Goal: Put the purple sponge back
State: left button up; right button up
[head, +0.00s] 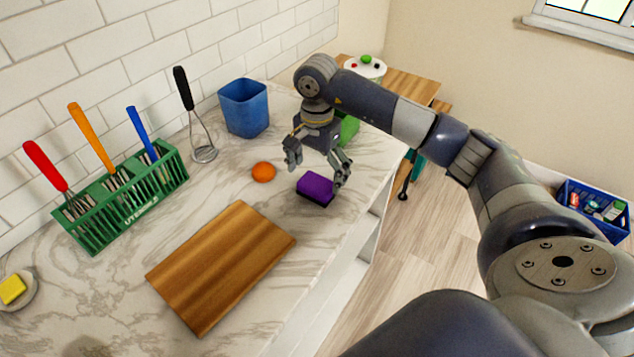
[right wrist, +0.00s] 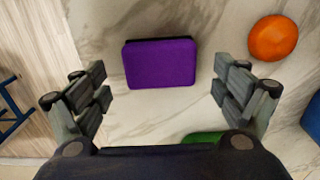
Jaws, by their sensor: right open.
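The purple sponge (head: 316,188) lies flat on the marble counter near its right edge in the head view. My right gripper (head: 317,168) is open and empty just behind and above it. In the right wrist view the sponge (right wrist: 159,63) sits between and beyond the two open fingers of the right gripper (right wrist: 168,93), not touching them. A green thing (head: 348,130) stands on the counter, partly hidden behind the right gripper. My left gripper is not in view.
An orange ball-like object (head: 263,172) lies left of the sponge. A wooden board (head: 222,265) lies nearer, with a green utensil rack (head: 125,200) to its left. A blue bin (head: 244,108) and a whisk-like tool (head: 200,140) stand by the wall. A yellow sponge (head: 12,289) rests on a dish.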

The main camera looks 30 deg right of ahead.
aim_at(317, 182)
notch_tip(317, 182, up, 9)
jog(key=b, duration=0.1)
jog(key=shift+b, duration=0.35)
jog(key=shift+f, duration=0.1)
